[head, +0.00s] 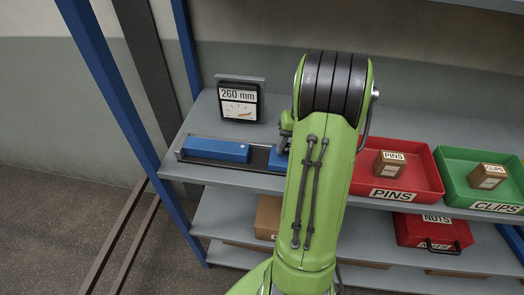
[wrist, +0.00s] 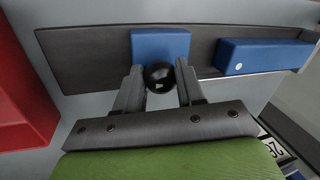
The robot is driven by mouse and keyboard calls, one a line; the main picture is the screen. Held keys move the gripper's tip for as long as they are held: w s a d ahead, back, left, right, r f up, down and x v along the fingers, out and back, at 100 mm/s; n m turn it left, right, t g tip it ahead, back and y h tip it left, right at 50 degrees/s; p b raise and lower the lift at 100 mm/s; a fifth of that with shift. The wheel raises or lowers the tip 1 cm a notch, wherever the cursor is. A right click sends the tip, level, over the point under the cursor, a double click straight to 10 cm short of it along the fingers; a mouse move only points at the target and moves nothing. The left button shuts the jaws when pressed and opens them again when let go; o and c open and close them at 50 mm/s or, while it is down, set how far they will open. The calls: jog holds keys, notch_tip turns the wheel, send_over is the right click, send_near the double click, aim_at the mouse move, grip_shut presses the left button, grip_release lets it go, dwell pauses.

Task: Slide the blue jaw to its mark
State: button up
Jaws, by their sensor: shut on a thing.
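The sliding blue jaw (wrist: 160,45) sits on a dark rail (wrist: 90,55) in the wrist view. A round black knob (wrist: 158,80) stands at its front. My gripper (wrist: 159,70) is shut on this knob, one finger on each side. A longer blue jaw (wrist: 262,56) with a pale dot lies on the rail, a gap apart from the sliding one. In the head view the long jaw (head: 216,150) is at the left, and the sliding jaw (head: 278,158) is partly hidden by my arm. No mark on the rail can be made out.
A black gauge (head: 239,101) reading "260 mm" stands behind the rail on the grey shelf (head: 205,118). A red PINS tray (head: 425,172) and a green CLIPS tray (head: 455,160) are to the right. A blue post (head: 110,80) stands left.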

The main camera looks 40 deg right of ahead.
jog(key=shift+s+d, duration=1.05)
jog(key=shift+s, duration=0.3)
jog(key=o, duration=1.1)
jog(key=p+v, duration=0.6)
jog(key=v, duration=1)
jog(key=shift+f, duration=0.15)
